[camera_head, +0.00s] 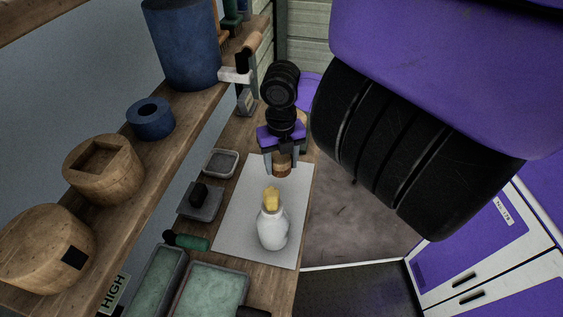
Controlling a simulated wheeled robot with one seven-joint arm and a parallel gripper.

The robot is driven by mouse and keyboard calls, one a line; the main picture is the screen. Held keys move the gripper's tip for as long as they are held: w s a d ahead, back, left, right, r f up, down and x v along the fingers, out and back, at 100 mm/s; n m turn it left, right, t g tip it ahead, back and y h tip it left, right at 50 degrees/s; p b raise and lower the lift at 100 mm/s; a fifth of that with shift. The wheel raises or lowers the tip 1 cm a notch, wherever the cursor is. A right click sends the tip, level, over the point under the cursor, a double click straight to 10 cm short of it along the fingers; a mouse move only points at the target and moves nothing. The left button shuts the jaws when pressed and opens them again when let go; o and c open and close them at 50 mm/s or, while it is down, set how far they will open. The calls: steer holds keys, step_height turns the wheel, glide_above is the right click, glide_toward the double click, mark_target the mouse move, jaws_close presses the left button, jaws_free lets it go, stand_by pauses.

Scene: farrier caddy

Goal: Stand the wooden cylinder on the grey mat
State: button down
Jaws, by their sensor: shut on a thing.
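The wooden cylinder (282,168) is between the two fingers of my gripper (281,164), at the far end of the grey mat (242,222). My gripper is shut on it from above, and the cylinder looks upright. Its upper part is hidden by my gripper. I cannot tell whether its base touches the mat or hangs a little above it. The mat lies flat on the wooden bench, and its near and middle parts show.
A white bottle with a yellow top (272,228) stands on the mat, nearer than the cylinder. Small grey trays (221,163) and a green-handled tool (188,241) lie left of the mat. A wooden shelf (150,172) with blue and wooden blocks runs along the left. The mat's left side is clear.

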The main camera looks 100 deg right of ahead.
mark_target(281, 158)
step_height(281, 158, down, 6)
steer(key=b, duration=0.6)
steer(key=shift+f+b, duration=0.5)
steer(key=shift+b, duration=0.1)
stand_by(0.7)
steer(key=shift+c, duration=2.4)
jaws_free()
steer(key=shift+r, duration=0.15)
step_height(281, 158, up, 8)
steer(key=shift+f, duration=0.25)
steer(key=shift+r, duration=0.1)
steer(key=shift+r+p, duration=1.75)
steer(key=shift+r, duration=0.4)
